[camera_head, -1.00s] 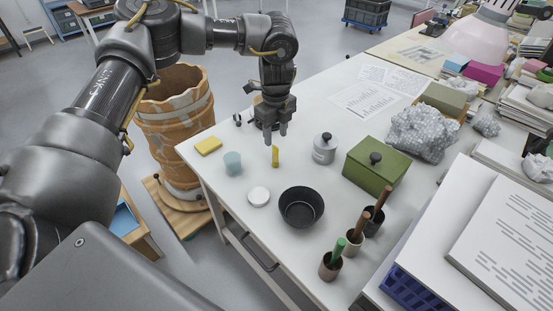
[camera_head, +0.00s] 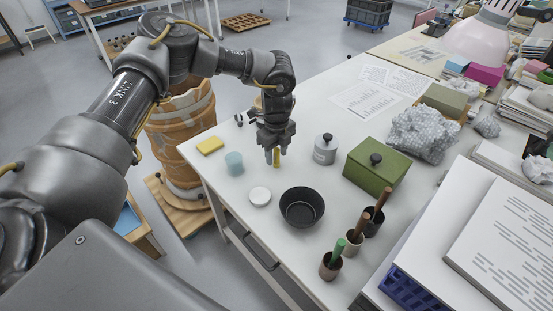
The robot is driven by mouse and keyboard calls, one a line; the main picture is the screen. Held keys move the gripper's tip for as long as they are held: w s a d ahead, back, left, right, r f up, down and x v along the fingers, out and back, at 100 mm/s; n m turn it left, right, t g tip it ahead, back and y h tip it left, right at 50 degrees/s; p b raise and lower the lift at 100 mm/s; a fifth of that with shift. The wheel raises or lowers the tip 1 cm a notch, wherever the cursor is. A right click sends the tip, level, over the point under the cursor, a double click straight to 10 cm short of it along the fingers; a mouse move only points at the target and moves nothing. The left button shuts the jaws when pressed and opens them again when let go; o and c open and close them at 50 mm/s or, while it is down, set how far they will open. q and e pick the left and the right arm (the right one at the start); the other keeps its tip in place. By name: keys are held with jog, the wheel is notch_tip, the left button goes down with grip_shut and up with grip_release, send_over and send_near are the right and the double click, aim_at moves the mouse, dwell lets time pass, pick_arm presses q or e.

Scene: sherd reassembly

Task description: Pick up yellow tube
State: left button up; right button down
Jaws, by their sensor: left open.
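The yellow tube (camera_head: 277,159) stands upright on the white table, behind the black bowl. My left gripper (camera_head: 276,157) points straight down over it. Its fingers are open, and the tube shows between or just behind the fingertips; I cannot tell which. The upper part of the tube is hidden by the gripper. My right gripper is not in view.
A black bowl (camera_head: 302,207), a white lid (camera_head: 260,196), a light-blue cup (camera_head: 234,163) and a yellow sponge (camera_head: 210,145) stand around the tube. A grey canister (camera_head: 325,149) and green box (camera_head: 376,167) are to the right. Tool cups are at the front right.

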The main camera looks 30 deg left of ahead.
pick_arm(q)
grip_shut()
